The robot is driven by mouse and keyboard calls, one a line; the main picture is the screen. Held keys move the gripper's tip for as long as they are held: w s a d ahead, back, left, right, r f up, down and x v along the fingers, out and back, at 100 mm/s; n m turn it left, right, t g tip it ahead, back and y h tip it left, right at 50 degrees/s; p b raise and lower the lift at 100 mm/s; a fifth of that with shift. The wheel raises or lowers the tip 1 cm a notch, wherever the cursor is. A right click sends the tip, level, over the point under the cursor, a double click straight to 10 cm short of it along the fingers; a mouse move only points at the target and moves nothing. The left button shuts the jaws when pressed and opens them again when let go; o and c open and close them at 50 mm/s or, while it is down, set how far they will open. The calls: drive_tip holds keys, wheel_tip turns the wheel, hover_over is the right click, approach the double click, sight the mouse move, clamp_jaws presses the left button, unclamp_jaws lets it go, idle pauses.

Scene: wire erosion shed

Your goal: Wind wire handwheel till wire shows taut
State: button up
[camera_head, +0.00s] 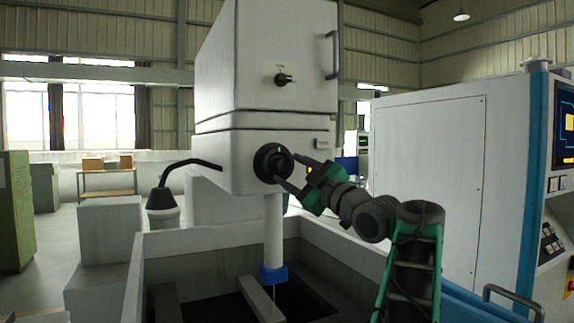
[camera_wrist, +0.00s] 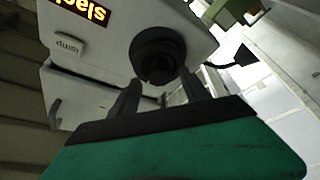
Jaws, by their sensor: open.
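The black round handwheel (camera_head: 268,163) sits on the front of the white machine head. It also shows in the wrist view (camera_wrist: 158,52), with a dark hub at its centre. My gripper (camera_head: 287,171) is open, its two fingers pointing at the handwheel from the right. In the wrist view my gripper (camera_wrist: 160,84) has its fingertips apart, just below the wheel's hub; I cannot tell whether they touch it. A lit orange display (camera_wrist: 80,9) appears upside down, cut by the frame edge, and seems to read "slac". A thin wire (camera_head: 273,294) hangs under the blue nozzle (camera_head: 273,274).
A black knob (camera_head: 284,79) sits higher on the machine head. The grey tank wall (camera_head: 205,247) surrounds the space below. A white control cabinet (camera_head: 430,180) stands at right, with a handle rail (camera_head: 515,296) nearby. A black bent lamp arm (camera_head: 185,165) is left of the head.

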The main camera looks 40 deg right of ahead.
drive_tip(key=shift+x, duration=0.95)
drive_tip(key=shift+c, duration=0.2)
clamp_jaws()
